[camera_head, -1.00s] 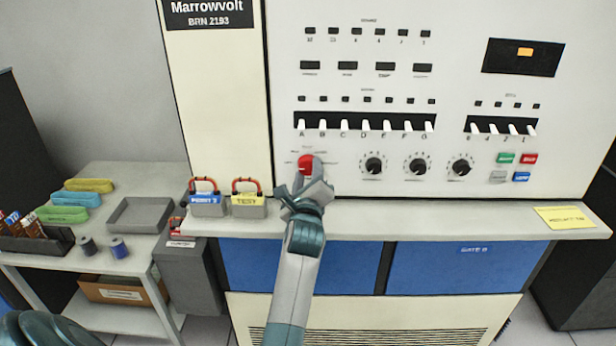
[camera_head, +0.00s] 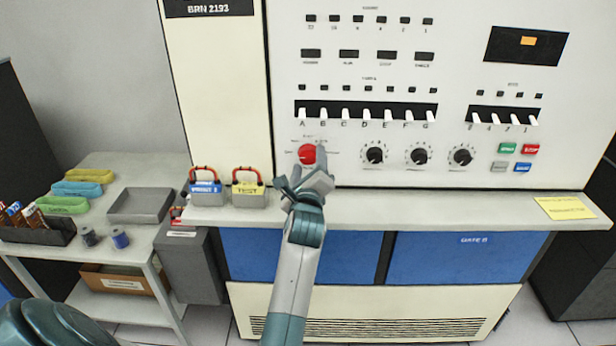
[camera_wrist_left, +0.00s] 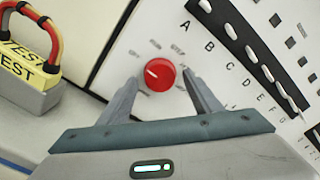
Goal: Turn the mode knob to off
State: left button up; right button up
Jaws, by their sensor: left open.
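The red round mode knob (camera_head: 307,154) sits on the white panel below the left end of the lettered switch row. In the left wrist view the knob (camera_wrist_left: 160,74) has a white pointer mark toward the left of the picture; the small labels around it are too blurred to read surely. My left gripper (camera_head: 309,170) is open in front of the knob. In the left wrist view its fingers (camera_wrist_left: 160,88) stand apart on either side of the knob's lower part, with gaps showing and no clear contact. My right gripper is not in view.
Black dials (camera_head: 374,153) lie right of the knob. White lever switches (camera_head: 366,114) run just above it. A ledge (camera_head: 400,202) juts out below, carrying a TEST padlock block (camera_head: 248,196) and a blue-labelled one (camera_head: 205,193). A side table with a grey tray (camera_head: 141,205) stands left.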

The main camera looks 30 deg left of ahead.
pick_arm(q)
jog(key=b+v, duration=0.4)
jog(key=v, duration=0.7)
jog(key=shift+s+d, duration=0.3)
